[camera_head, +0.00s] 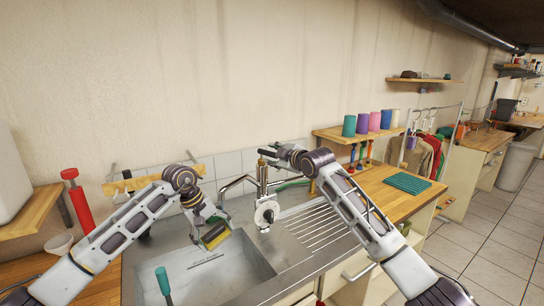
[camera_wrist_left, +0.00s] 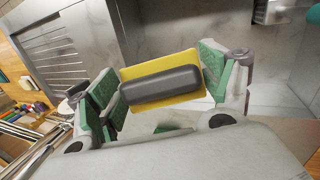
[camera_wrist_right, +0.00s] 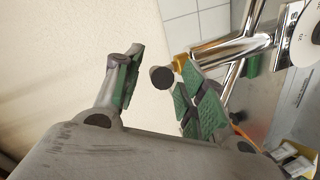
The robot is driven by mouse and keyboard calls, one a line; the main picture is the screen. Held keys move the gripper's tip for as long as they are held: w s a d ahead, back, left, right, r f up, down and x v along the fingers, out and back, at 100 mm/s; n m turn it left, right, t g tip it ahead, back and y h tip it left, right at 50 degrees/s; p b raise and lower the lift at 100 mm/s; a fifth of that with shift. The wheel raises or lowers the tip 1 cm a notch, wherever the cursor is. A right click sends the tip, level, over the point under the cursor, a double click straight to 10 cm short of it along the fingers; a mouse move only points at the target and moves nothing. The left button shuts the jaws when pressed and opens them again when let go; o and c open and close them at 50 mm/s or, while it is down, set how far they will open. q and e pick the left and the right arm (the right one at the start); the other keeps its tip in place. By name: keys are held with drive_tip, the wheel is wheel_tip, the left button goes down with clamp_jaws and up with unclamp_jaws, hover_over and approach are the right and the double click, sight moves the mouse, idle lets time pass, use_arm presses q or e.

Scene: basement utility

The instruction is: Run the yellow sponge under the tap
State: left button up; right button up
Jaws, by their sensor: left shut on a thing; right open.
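The yellow sponge (camera_head: 216,240) has a dark grey block on one face. My left gripper (camera_head: 211,226) is shut on it and holds it over the sink basin, below the spout's end. In the left wrist view the sponge (camera_wrist_left: 186,59) sits between the two green pads. The chrome tap (camera_head: 262,187) stands behind the basin, its curved spout reaching left. No water is visible. My right gripper (camera_head: 270,157) is open at the tap's top. In the right wrist view a dark round lever end (camera_wrist_right: 162,77) shows between its fingers; contact cannot be told.
The steel sink (camera_head: 262,268) has a ribbed drainer (camera_head: 318,228) on the right. A teal-handled brush (camera_head: 163,284) stands in the basin. A shelf of coloured spools (camera_head: 362,123) and a green mat (camera_head: 407,183) are at right.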

drive_tip(key=shift+x, duration=0.9)
drive_tip(key=shift+c, duration=0.3)
clamp_jaws()
